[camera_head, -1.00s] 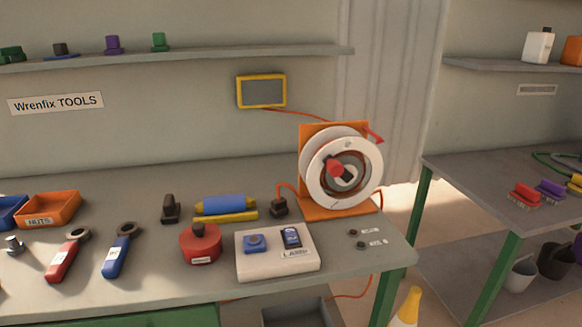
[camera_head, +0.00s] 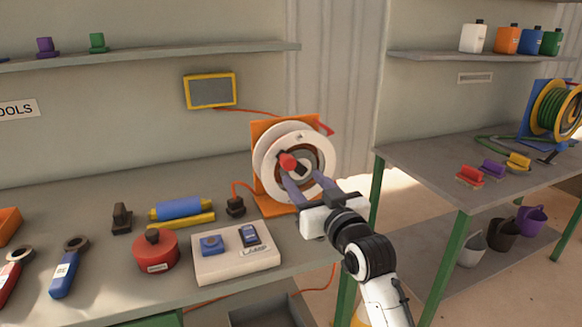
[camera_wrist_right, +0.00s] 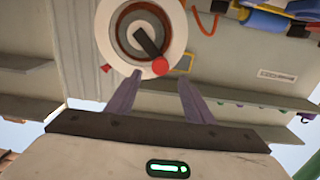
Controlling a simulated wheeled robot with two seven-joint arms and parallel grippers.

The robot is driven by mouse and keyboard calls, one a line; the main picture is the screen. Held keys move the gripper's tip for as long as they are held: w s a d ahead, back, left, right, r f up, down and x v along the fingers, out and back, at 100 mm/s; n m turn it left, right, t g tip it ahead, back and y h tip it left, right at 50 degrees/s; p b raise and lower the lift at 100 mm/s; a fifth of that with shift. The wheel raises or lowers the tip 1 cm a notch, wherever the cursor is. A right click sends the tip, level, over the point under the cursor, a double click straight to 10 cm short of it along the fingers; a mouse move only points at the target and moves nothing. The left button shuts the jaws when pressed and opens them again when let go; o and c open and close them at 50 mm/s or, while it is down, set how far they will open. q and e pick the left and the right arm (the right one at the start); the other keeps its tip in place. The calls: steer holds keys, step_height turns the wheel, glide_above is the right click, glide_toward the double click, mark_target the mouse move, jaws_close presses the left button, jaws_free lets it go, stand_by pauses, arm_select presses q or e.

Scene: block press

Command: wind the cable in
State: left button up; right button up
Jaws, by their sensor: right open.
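The cable reel (camera_head: 267,160) has a white drum in an orange stand at the right end of the bench. Its crank has a red knob (camera_head: 287,162), which also shows in the right wrist view (camera_wrist_right: 160,67). The orange-red cable (camera_head: 325,279) hangs below the bench's right side; another orange length runs from the stand to a dark plug block (camera_head: 236,206). My right gripper (camera_head: 303,175) is open and empty in front of the drum, below the knob. In the wrist view the knob lies just beyond the fingertips, between them. My left gripper is out of view.
A white switch box (camera_head: 215,269) and a red round tin (camera_head: 155,255) stand left of the reel. A blue roller (camera_head: 180,208) lies behind them. A second bench (camera_head: 428,170) with brushes and a green hose reel (camera_head: 553,108) is at right.

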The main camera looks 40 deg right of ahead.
mark_target(290, 166)
steer(key=x, duration=0.8)
steer(key=shift+w, duration=0.35)
jaws_close()
